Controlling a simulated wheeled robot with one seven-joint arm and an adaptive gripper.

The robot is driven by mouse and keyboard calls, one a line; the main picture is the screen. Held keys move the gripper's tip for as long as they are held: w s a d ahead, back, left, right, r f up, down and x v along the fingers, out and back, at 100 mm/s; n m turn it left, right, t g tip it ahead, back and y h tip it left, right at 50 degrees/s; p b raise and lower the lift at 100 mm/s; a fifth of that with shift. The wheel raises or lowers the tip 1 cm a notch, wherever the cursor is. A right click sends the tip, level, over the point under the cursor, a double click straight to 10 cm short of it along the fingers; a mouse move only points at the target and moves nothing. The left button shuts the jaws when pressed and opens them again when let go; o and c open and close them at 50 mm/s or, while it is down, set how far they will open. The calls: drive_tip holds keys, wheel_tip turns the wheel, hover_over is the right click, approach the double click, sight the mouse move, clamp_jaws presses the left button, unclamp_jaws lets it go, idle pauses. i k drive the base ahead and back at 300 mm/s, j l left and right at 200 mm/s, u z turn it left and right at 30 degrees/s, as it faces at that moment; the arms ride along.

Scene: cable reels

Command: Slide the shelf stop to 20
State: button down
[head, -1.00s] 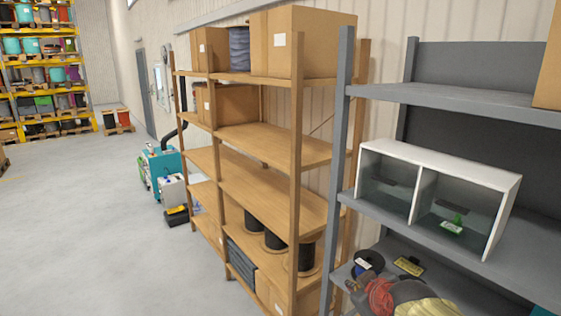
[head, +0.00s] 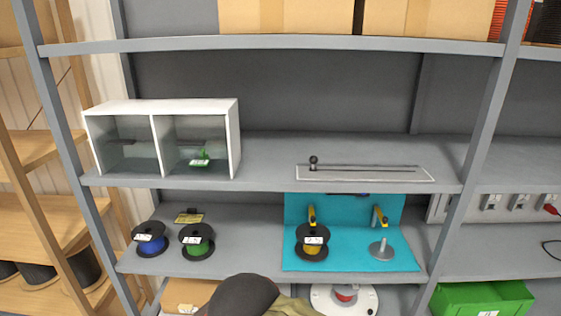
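A slider with a small dark round knob (head: 314,162) stands at the left end of a slot in a long pale plate (head: 385,174). The plate lies on the grey middle shelf (head: 268,165), right of the middle in the head view. Any scale marks or numbers on the plate are too small to read. I cannot tell for certain that this slider is the shelf stop. My gripper is not in view.
A white two-compartment box (head: 235,140) stands left on the same shelf. Below are a blue reel (head: 150,240), a green reel (head: 197,244) and a teal stand (head: 345,262) with a yellow reel. A dark rounded shape (head: 240,295), unclear, shows at the bottom.

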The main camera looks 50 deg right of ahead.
sight(313, 159)
drive_tip(key=z, duration=2.25)
